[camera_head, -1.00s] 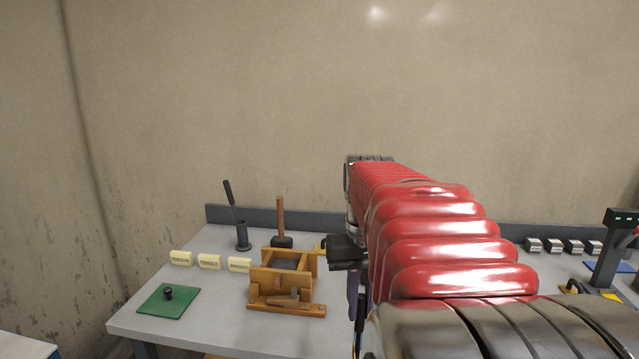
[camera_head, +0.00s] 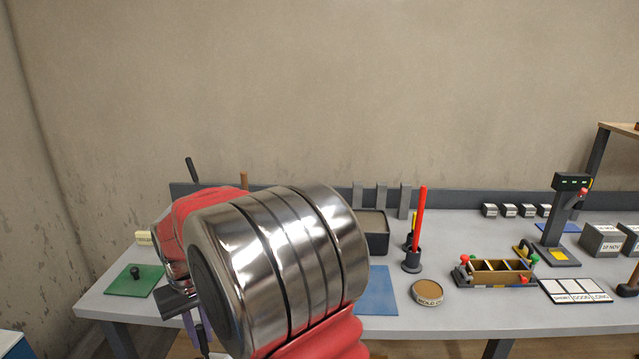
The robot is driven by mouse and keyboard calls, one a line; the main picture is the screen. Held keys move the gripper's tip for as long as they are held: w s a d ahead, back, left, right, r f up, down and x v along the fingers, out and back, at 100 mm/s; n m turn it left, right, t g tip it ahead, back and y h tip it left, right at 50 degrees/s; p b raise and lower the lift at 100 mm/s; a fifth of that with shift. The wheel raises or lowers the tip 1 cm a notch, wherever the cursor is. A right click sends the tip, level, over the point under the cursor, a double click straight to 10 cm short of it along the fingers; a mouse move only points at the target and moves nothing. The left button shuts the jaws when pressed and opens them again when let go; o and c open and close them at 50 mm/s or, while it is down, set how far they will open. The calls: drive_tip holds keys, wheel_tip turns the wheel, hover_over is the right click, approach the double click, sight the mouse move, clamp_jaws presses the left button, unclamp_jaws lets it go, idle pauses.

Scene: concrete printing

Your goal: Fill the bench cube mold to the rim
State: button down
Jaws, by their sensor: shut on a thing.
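My gripper (camera_head: 180,304) is low at the left, over the front of the bench, mostly behind my arm. It is shut on a purple thing (camera_head: 204,328), of which only a narrow strip shows. The wooden box with a wedge at the left of the bench is hidden behind my arm. A wooden mold (camera_head: 496,279) with open compartments and red and green knobs stands at the right. I cannot tell which one is the bench cube mold. A dark tray (camera_head: 376,242) of grey material stands near the back edge.
A green mat (camera_head: 134,281) with a black knob lies left. A blue mat (camera_head: 376,293), a round tin (camera_head: 427,292), a holder (camera_head: 412,261) with a red stick and a label card (camera_head: 575,291) are to the right. A black stand (camera_head: 556,225) rises behind. Bench space between them is free.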

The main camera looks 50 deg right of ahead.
drive_tip(key=w+a+f+n, duration=0.1)
drive_tip(key=w+a+f, duration=0.4)
drive_tip(key=a, duration=0.2)
drive_tip(key=shift+f+n, duration=0.25)
drive_tip(key=shift+n, duration=0.05)
drive_tip(key=shift+d, duration=0.1)
